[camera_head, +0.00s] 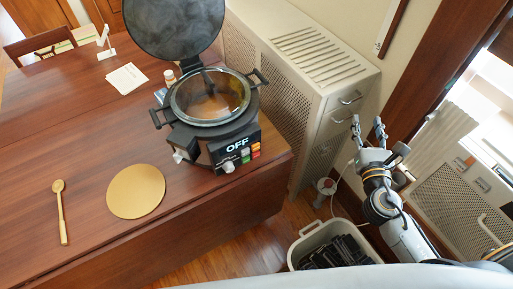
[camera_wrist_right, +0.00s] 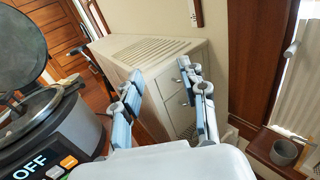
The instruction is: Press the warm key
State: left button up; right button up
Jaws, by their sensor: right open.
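A black cooker (camera_head: 208,143) stands on the wooden table, its round lid raised and its glass-rimmed pot open. Its front panel shows the display "OFF" (camera_head: 237,146) and a cluster of small coloured keys (camera_head: 250,153), orange, green and red among them. The labels are too small to read, so I cannot tell which key is warm. The cooker (camera_wrist_right: 60,125) also shows at the left of the right wrist view, with an orange key (camera_wrist_right: 69,161). My right gripper (camera_head: 367,122) is open and empty, right of the cooker and well apart from it. My left gripper is not in view.
A beige perforated cabinet (camera_head: 310,60) stands behind and right of the cooker, near my right gripper. A bin (camera_head: 307,243) with dark contents stands on the floor below. A golden disc (camera_head: 136,192), a wooden spoon (camera_head: 61,212) and papers (camera_head: 126,78) lie on the table (camera_head: 95,150).

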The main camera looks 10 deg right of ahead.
aim_at(255, 146)
jog(key=k+j+z, duration=0.15)
jog(key=j, duration=0.2)
jog(key=k+j+z, duration=0.1)
jog(key=j, duration=0.25)
jog(key=k+j+z, duration=0.15)
jog(key=j, duration=0.15)
jog(key=k+j+z, duration=0.1)
jog(key=j, duration=0.2)
